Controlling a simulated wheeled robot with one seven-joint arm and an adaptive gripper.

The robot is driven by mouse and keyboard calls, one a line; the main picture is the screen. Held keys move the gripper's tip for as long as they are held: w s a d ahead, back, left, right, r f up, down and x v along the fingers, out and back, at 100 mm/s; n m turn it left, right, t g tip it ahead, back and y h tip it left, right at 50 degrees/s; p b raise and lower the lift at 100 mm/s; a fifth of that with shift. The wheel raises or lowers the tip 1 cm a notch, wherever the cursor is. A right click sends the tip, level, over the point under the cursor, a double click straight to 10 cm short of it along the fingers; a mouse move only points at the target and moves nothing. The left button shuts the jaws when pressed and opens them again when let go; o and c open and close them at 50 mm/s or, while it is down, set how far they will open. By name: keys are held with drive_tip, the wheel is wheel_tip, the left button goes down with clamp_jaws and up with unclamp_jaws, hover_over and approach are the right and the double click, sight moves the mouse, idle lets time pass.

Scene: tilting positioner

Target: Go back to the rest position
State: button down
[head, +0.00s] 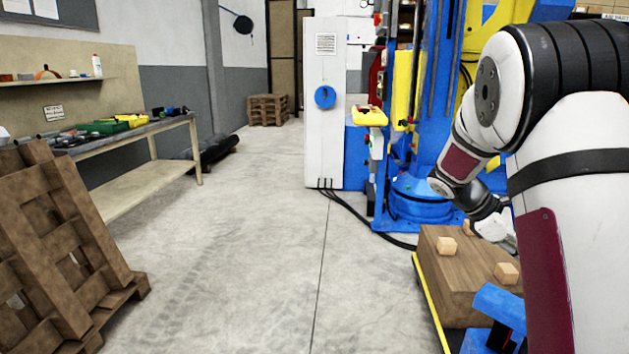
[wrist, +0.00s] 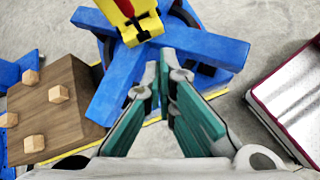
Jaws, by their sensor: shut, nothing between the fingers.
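My arm reaches in from the right of the head view, bent, with my gripper (head: 497,222) low beside the wooden block and partly hidden by my own arm. In the wrist view my gripper (wrist: 160,75) has its green-padded fingers together at the tips, with nothing between them. The blue positioner (head: 415,205) stands behind my gripper in the head view. In the wrist view its blue cross-shaped base (wrist: 205,42) lies beyond and beneath the fingertips, with a yellow part (wrist: 143,28) above it.
A brown wooden block (head: 455,300) with several light wooden pegs stands close by my arm; it also shows in the wrist view (wrist: 50,125). A white cabinet (head: 325,130) has black cables on the floor. A pallet (head: 50,240) leans at left before a workbench (head: 150,130). The middle floor is clear.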

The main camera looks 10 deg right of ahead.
drive_tip(key=s+a+r+m+t+y, duration=0.1)
drive_tip(key=s+a+r+m+y, duration=0.15)
drive_tip(key=s+a, duration=0.5)
drive_tip(key=s+a+r+m+t+y, duration=0.2)
drive_tip(key=s+a+r+m, duration=0.15)
drive_tip(key=s+a, duration=0.4)
drive_tip(key=s+a+f+m+t+y, duration=0.25)
drive_tip(key=s+a+m+y, duration=0.2)
drive_tip(key=s+a, duration=1.1)
wheel_tip(320, 180, up, 16)
drive_tip(key=w+a+t+p, duration=0.1)
drive_tip(key=t+p, duration=0.2)
drive_tip(key=p, duration=1.1)
drive_tip(key=shift+r, duration=0.25)
drive_tip(key=shift+w+n, duration=0.1)
drive_tip(key=shift+n, duration=0.15)
